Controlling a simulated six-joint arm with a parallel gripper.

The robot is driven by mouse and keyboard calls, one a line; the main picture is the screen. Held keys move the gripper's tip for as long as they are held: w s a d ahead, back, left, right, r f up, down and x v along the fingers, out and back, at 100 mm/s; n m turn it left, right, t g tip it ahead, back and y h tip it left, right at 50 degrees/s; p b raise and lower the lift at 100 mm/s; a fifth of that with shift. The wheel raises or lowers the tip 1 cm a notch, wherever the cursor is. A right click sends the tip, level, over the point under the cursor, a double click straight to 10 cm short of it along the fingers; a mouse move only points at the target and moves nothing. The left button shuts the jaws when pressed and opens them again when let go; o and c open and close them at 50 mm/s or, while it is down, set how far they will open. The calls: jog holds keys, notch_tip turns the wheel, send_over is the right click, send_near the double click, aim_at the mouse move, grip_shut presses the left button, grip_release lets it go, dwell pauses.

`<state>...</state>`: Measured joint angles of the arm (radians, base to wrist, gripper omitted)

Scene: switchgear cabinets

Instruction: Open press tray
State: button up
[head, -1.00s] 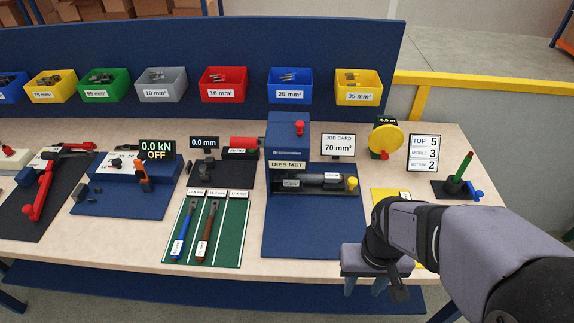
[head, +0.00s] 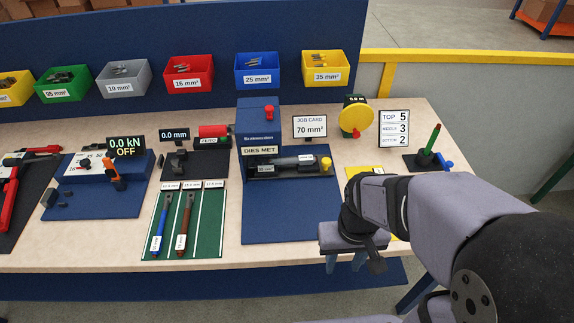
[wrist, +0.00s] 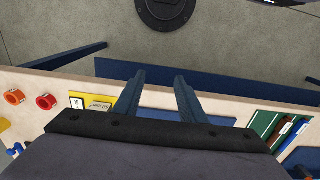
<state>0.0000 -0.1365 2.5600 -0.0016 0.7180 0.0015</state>
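The blue press (head: 259,118) stands on a blue mat (head: 290,215) mid-bench, with a "DIES MET" label on its front. Its dark tray (head: 285,171) lies at the foot of the press and carries dark grey cylindrical parts. A yellow knob (head: 326,163) is at the tray's right end. My gripper (head: 345,264) points down at the bench's front edge, right of and nearer than the tray. In the wrist view its two blue fingers (wrist: 158,82) are apart with nothing between them. The tray is not clearly visible in the wrist view.
A job card sign (head: 310,128) and a yellow dial (head: 356,116) stand behind and right of the tray. A green strip with two tools (head: 205,222) lies left of the mat. A green-handled post (head: 430,142) is at the far right. The mat's front part is bare.

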aim_at(327, 160)
notch_tip(327, 160, down, 4)
jog(key=s+g, duration=0.2)
jog(key=shift+n+t+h, duration=0.4)
jog(key=shift+n+t, duration=0.1)
jog(key=shift+t, duration=0.2)
jog(key=w, duration=0.5)
jog(key=w+f, duration=0.1)
jog(key=w, duration=0.4)
jog(key=w+f, duration=0.1)
jog(key=w, duration=0.4)
jog(key=shift+w+a, duration=0.2)
jog(key=shift+w, duration=0.05)
jog(key=shift+m+t, duration=0.4)
jog(key=shift+t, duration=0.4)
jog(key=w, duration=0.3)
jog(key=w+r, duration=0.1)
jog(key=w, duration=0.4)
jog(key=shift+w+d+r, duration=0.25)
jog(key=shift+w+r, duration=0.05)
jog(key=w+d+r+m+t+h, duration=0.1)
jog(key=w+r+m+t, duration=0.2)
jog(key=w+r, duration=0.4)
jog(key=w+m, duration=0.1)
jog(key=w, duration=0.2)
jog(key=shift+w+r+m, duration=0.15)
jog(key=shift+w+m, duration=0.2)
jog(key=shift+m, duration=0.05)
jog(key=shift+p+x, duration=1.55)
jog(key=shift+x, duration=2.05)
